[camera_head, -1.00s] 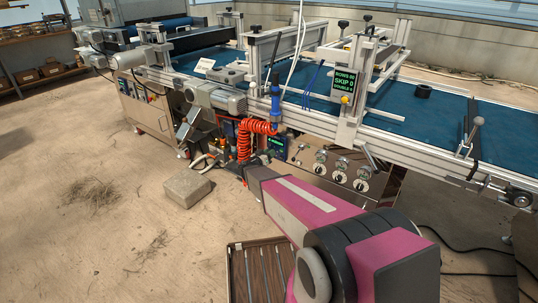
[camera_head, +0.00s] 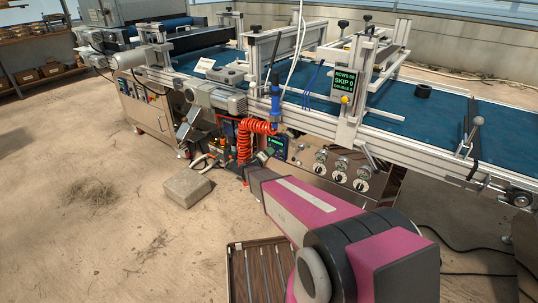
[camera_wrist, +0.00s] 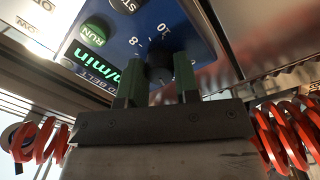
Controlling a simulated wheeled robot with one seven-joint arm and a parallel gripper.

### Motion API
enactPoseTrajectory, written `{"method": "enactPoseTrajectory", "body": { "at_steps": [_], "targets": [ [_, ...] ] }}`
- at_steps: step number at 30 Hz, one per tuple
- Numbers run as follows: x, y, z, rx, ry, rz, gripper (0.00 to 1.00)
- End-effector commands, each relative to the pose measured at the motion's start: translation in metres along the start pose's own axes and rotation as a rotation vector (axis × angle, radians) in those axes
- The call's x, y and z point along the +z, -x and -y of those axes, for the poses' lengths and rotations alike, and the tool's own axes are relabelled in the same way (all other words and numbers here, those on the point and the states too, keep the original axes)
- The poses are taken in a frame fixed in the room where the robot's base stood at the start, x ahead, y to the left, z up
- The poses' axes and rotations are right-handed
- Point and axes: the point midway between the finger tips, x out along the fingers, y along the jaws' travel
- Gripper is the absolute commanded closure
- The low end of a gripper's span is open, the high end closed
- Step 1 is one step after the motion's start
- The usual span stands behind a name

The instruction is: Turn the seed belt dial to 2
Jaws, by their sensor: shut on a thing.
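The seed belt dial (camera_wrist: 159,72) is a dark round knob on a blue control panel (camera_wrist: 180,20) in the wrist view. My gripper (camera_wrist: 158,80) has one green finger on each side of the knob and is shut on it. The marks 8 and 10 show on the scale beyond the knob. In the head view the panel (camera_head: 277,146) is small, below the belt, just beyond my arm's end.
A green RUN button (camera_wrist: 94,32) and a dark STOP button (camera_wrist: 122,4) sit close to the knob. Orange coiled hose (camera_head: 262,128) hangs beside the panel. Several gauges and black knobs (camera_head: 340,177) stand to the right. A concrete block (camera_head: 187,188) lies on the floor.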

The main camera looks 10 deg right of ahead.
Motion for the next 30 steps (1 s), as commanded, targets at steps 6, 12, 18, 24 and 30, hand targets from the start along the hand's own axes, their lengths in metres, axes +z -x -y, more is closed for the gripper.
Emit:
{"method": "enactPoseTrajectory", "body": {
  "at_steps": [6,12,18,24,30],
  "targets": [
    [-0.0002,0.0001,0.0001,0.001,0.106,-0.007,0.94],
    [-0.0002,0.0002,0.0002,0.002,0.154,-0.009,0.94],
    [-0.0002,0.0002,0.0003,0.002,0.168,-0.010,0.94],
    [-0.0002,0.0002,0.0004,0.002,0.167,-0.010,0.94],
    [-0.0002,0.0001,0.0004,0.002,0.167,-0.010,0.45]
  ]
}}
